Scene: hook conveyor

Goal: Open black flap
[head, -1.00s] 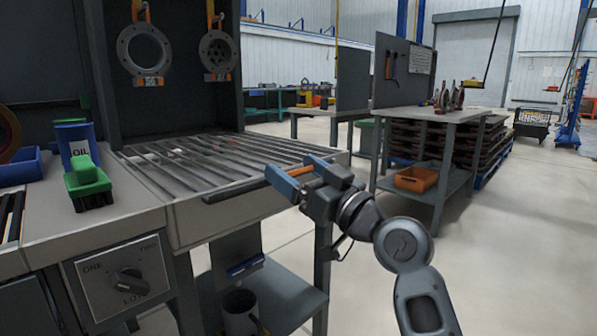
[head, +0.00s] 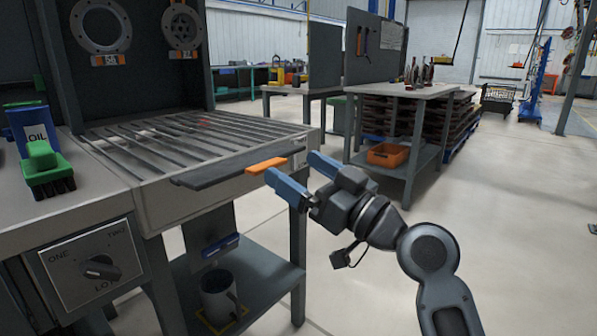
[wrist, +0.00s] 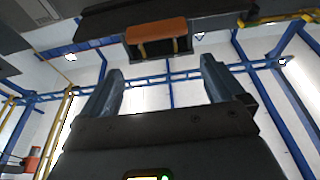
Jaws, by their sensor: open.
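The black flap (head: 222,171) lies along the front edge of the slatted grill table in the head view. It sticks out from the edge as a flat dark strip. An orange tab (head: 266,165) sits on its outer side. My gripper (head: 303,180) has blue fingers and is open and empty, just right of the orange tab. In the wrist view the orange tab (wrist: 157,32) and the dark flap underside (wrist: 205,22) are ahead of my gripper (wrist: 160,80), beyond the fingertips. The fingers look apart from the tab.
The slatted grill (head: 190,140) is behind the flap. A green brush (head: 45,170) and blue oil can (head: 33,127) stand at left, above a dial panel (head: 95,268). A mug (head: 220,298) stands on the lower shelf.

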